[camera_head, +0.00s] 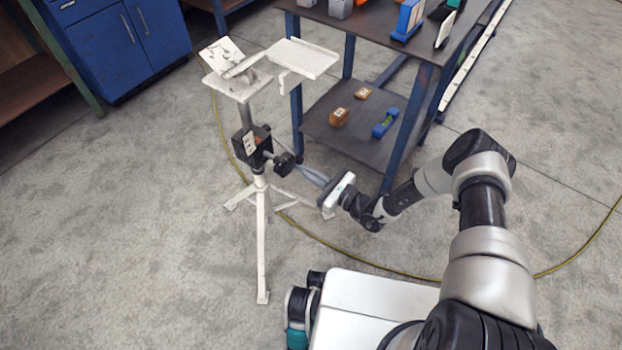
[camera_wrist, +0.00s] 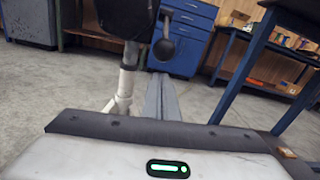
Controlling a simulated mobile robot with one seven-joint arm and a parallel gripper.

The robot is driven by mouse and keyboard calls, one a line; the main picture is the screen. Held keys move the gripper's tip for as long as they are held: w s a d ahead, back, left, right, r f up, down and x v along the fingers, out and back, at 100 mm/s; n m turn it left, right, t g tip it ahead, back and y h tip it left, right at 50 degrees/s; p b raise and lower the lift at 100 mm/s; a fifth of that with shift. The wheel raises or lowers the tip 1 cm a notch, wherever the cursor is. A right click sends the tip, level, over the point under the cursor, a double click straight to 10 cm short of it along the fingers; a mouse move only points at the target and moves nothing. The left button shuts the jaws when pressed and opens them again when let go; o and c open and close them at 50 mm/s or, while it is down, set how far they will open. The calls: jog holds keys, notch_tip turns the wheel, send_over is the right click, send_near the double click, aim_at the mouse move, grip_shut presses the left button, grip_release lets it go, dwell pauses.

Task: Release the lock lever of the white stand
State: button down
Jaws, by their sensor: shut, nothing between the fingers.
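The white stand (camera_head: 262,240) stands on splayed legs, with a black clamp block (camera_head: 252,143) on its column. The lock lever (camera_head: 284,163) sticks out from the block's right side and ends in a dark round knob. My gripper (camera_head: 302,171) is shut and empty, its fingertips just right of and slightly below the knob. In the wrist view the knob (camera_wrist: 165,48) appears just above my fingertips (camera_wrist: 160,78), and the block (camera_wrist: 125,18) is to its left. I cannot tell whether the fingertips touch the knob.
White plates (camera_head: 302,57) top the stand. A blue-legged table (camera_head: 345,140) with a lower shelf stands close behind and to the right, carrying several small objects. A yellow cable (camera_head: 365,265) runs over the floor. Blue cabinets (camera_head: 130,45) stand behind. The floor left of the stand is clear.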

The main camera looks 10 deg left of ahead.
jog(key=shift+s+d+r, duration=0.15)
jog(key=shift+r, duration=0.35)
jog(key=shift+s+d+r, duration=0.1)
jog(key=shift+r, duration=0.4)
jog(key=shift+r, duration=0.1)
